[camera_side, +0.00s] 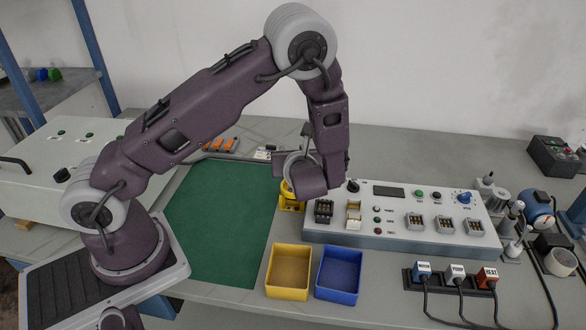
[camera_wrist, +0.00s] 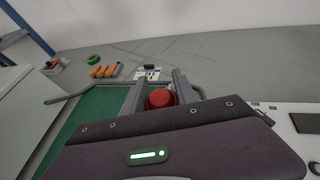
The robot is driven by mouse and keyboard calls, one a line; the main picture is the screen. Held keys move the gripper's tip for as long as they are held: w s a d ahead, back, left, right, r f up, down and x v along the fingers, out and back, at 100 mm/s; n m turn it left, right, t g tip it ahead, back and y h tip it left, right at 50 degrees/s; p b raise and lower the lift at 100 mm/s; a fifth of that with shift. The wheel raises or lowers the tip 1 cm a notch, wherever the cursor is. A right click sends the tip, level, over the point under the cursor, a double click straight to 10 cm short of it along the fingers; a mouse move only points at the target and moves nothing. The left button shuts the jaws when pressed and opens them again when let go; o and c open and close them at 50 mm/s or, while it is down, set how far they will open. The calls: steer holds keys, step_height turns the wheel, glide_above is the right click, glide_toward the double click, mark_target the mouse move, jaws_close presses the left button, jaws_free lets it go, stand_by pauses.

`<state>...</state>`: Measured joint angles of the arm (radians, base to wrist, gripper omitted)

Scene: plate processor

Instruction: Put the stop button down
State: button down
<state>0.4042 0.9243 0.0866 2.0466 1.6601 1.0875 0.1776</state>
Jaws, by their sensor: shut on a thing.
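The stop button shows as a red round cap (camera_wrist: 161,98) in the wrist view, between the two fingers of my gripper (camera_wrist: 160,86). My gripper is shut on it. In the side view a yellow body (camera_side: 291,196), apparently the stop button's housing, shows just under my wrist, by the left end of the control panel (camera_side: 400,240). My wrist hides the fingers and the red cap there. I cannot tell whether the yellow body touches the bench or hangs just above it.
A green mat (camera_side: 220,225) lies left of the yellow body. A yellow bin (camera_side: 289,293) and a blue bin (camera_side: 337,294) stand in front. Orange pieces (camera_side: 220,145) lie behind the mat. Plugs with cables (camera_side: 457,274) sit at the front right. The mat looks clear.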

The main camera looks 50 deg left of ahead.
steer(key=d+r+m+t+h, duration=0.6)
steer(key=d+r+m+h, duration=0.25)
steer(key=r, duration=0.55)
steer(key=s+a+f+n+g+y, duration=0.3)
steer(key=s+a+f+n+y, duration=0.25)
steer(key=a+f, duration=0.35)
steer(key=s+a+f+n+g+y, duration=0.5)
steer(key=s+a+n+g, duration=0.3)
steer(key=s, duration=0.5)
steer(key=f, duration=0.6)
steer(key=a+f, duration=0.1)
steer(key=f, duration=0.3)
steer(key=shift+s, duration=0.15)
steer(key=shift+f, duration=0.1)
steer(key=c, duration=1)
jaws_free()
steer(key=shift+o, duration=0.2)
